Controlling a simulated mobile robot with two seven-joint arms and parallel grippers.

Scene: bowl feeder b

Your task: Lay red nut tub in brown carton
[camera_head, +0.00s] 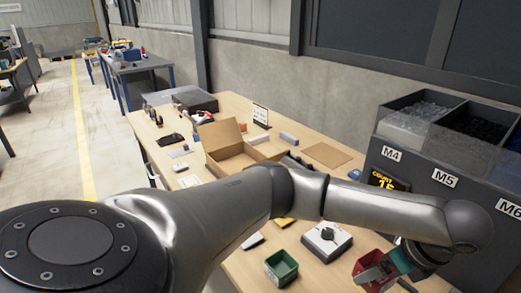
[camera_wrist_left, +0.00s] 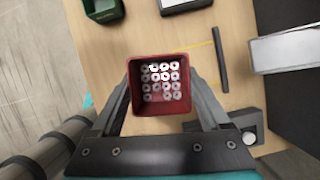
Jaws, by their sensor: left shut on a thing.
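The red nut tub (camera_wrist_left: 157,137) is held between the fingers of my left gripper (camera_wrist_left: 160,95), which is shut on it. Several nuts show inside the tub in the left wrist view. In the head view the red tub (camera_head: 368,266) is at the lower right, partly behind my left gripper (camera_head: 385,272). The brown carton (camera_head: 232,158) stands open on the table, well to the left and farther back, with one flap raised. Its lower front is hidden behind my left arm. My right gripper is not in view.
A green tub (camera_head: 281,268) and a grey box with a black knob (camera_head: 327,240) stand left of the red tub. Grey feeder bins (camera_head: 430,185) marked M4, M5 and M6 stand at the right. A brown flat sheet (camera_head: 327,154) lies right of the carton.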

